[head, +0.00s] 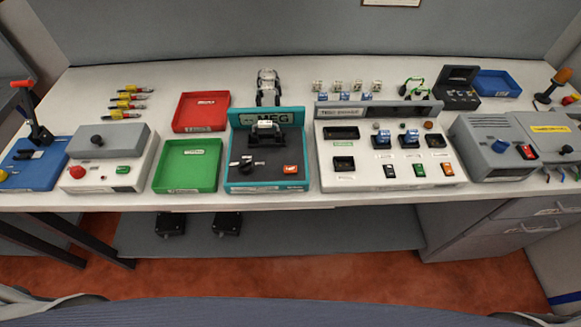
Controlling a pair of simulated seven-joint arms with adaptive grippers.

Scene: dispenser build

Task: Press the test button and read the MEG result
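The MEG station (239,119) stands near the middle of the bench. It has a teal frame, a raised back panel with large MEG lettering and a dark top plate. An orange button (290,169) sits at its front right, with a small label too small to read. A black knob or lever (241,162) is at its front left. A dark and silver fixture (265,129) stands on the plate against the back panel; I cannot tell whether it holds a part. I see no readable result. Neither of my grippers is in view.
A green tray (187,185) and a red tray (199,128) lie left of the station. A white test console (390,181) with switches stands close on its right. A clamp-like device (267,78) is behind it. The bench front edge is just in front.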

